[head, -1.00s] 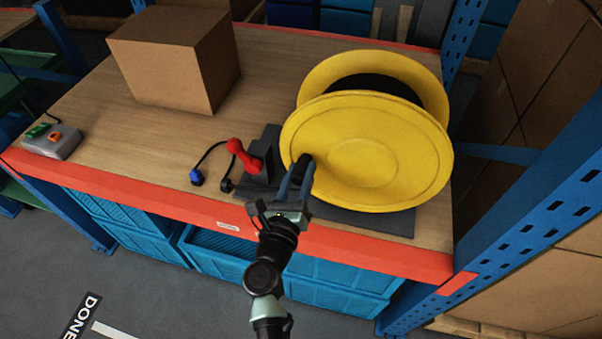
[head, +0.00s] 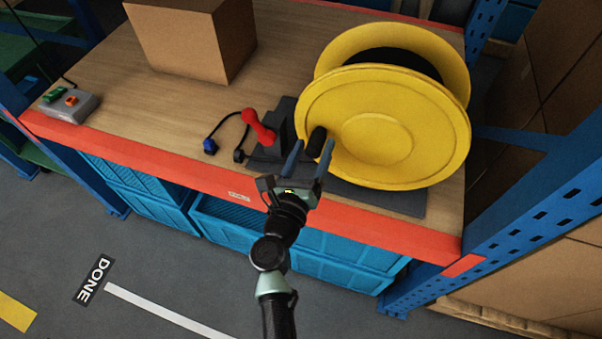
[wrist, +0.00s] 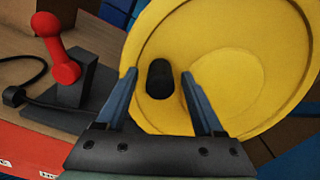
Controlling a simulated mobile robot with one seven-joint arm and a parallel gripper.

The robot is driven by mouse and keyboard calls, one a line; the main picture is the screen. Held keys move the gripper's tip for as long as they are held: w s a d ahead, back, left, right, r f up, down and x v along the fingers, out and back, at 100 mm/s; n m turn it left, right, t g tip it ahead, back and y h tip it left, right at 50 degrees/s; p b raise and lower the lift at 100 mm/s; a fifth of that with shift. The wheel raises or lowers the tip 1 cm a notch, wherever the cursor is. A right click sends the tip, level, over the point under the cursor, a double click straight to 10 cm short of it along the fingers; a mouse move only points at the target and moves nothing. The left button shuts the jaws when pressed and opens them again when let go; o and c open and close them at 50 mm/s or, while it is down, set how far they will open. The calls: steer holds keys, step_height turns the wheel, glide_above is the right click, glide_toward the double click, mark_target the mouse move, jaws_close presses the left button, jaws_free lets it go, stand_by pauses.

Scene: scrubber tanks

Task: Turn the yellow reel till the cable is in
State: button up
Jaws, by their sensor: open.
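The yellow reel (head: 390,125) stands upright on a dark base plate on the shelf, with black cable wound between its two discs. It fills much of the wrist view (wrist: 240,60). A black handle knob (head: 316,142) sticks out near the left edge of its front disc; it also shows in the wrist view (wrist: 159,79). My gripper (head: 313,146) is open, its blue-grey fingers pointing at the reel with the knob between and beyond the tips in the picture. Contact cannot be told. A short black cable with a blue plug (head: 210,146) lies left of the base.
A red lever (head: 258,127) on a dark block stands left of the reel. A cardboard box (head: 190,40) stands behind, and a grey box with green and orange buttons (head: 70,103) sits at the far left. A blue rack post (head: 520,200) rises at right.

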steer(key=b+v, duration=0.1)
steer(key=v, duration=1)
steer(key=shift+s, duration=0.4)
